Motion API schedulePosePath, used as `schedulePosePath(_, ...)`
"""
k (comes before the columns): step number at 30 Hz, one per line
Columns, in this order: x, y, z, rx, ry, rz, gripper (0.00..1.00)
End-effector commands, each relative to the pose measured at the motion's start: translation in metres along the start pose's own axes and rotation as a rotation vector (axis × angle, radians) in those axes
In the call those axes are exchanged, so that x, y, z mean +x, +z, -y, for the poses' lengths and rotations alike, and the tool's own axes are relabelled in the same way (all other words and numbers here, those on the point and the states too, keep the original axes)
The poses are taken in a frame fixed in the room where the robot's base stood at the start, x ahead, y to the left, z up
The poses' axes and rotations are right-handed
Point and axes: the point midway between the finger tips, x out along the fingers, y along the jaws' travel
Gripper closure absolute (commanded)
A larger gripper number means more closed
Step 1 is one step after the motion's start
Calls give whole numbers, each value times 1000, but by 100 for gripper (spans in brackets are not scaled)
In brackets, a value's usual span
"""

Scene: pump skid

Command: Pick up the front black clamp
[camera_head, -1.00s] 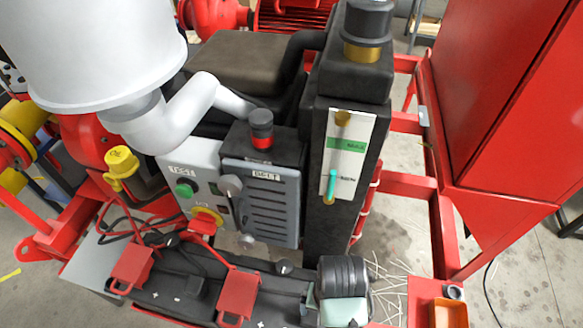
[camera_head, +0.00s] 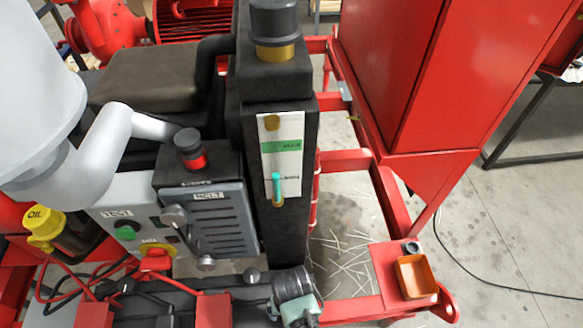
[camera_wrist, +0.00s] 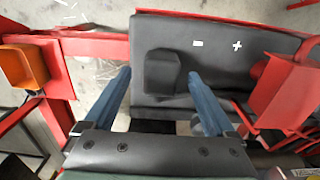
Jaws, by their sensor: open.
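A dark block that looks like the front black clamp (camera_wrist: 162,70) sits on a flat black top (camera_wrist: 225,72) in the wrist view. My gripper (camera_wrist: 159,76) is open, with one blue finger on each side of the block. The block lies between the fingertips, and I see no contact; their height relative to it is hard to tell.
A red clamp (camera_wrist: 282,92) stands close to the right finger in the wrist view. A red frame bar and an orange tray (camera_wrist: 25,66) are at the left. In the head view a grey control box (camera_head: 210,218) and a dark column (camera_head: 283,228) rise behind my wrist.

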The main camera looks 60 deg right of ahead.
Motion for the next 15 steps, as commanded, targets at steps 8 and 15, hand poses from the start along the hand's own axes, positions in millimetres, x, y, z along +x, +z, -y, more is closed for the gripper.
schedulePosePath(8,25,0,0,0,0,-1,10)
schedulePosePath(15,25,0,0,0,0,-2,12)
